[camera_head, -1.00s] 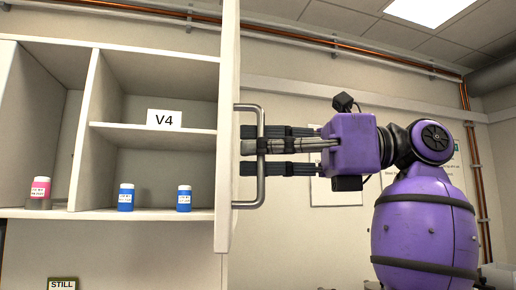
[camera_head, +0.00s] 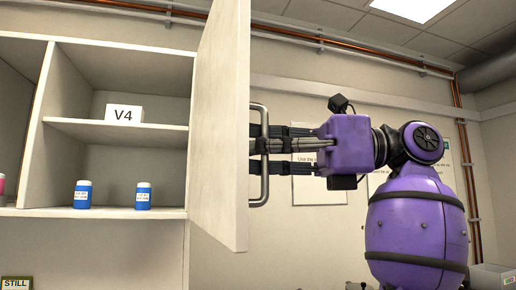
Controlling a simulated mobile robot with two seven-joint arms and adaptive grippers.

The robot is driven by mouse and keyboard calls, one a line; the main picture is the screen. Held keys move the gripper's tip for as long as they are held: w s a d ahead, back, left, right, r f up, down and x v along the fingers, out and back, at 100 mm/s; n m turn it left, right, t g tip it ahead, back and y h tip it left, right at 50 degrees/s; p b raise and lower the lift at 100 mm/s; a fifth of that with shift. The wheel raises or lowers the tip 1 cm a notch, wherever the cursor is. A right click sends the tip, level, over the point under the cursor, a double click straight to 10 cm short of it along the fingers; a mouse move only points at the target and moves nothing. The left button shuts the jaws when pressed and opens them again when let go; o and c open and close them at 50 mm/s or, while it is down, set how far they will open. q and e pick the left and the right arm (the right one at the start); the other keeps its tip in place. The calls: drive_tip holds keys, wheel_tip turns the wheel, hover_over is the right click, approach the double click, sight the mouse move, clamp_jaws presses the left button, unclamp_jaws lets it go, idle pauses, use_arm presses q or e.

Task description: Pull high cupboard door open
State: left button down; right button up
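The high cupboard door (camera_head: 218,130) stands swung open at the right side of the cupboard, its inner face toward me. A grey vertical bar handle (camera_head: 264,190) sticks out on its far side near the free edge. The exact finger contact is too small to see.
Pipes (camera_head: 458,140) run along the wall behind my arm.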

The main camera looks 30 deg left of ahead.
use_arm(q)
drive_tip(key=shift+d+f, duration=0.1)
drive_tip(key=shift+f, duration=0.05)
drive_tip(key=c, duration=1.8)
unclamp_jaws()
drive_tip(key=shift+s+d, duration=0.1)
drive_tip(key=shift+d, duration=0.25)
drive_tip(key=shift+c, duration=0.2)
drive_tip(key=shift+a, duration=0.2)
drive_tip(key=v, duration=0.7)
drive_tip(key=shift+d, duration=0.25)
drive_tip(key=shift+w+r, duration=0.2)
drive_tip(key=shift+r, duration=0.05)
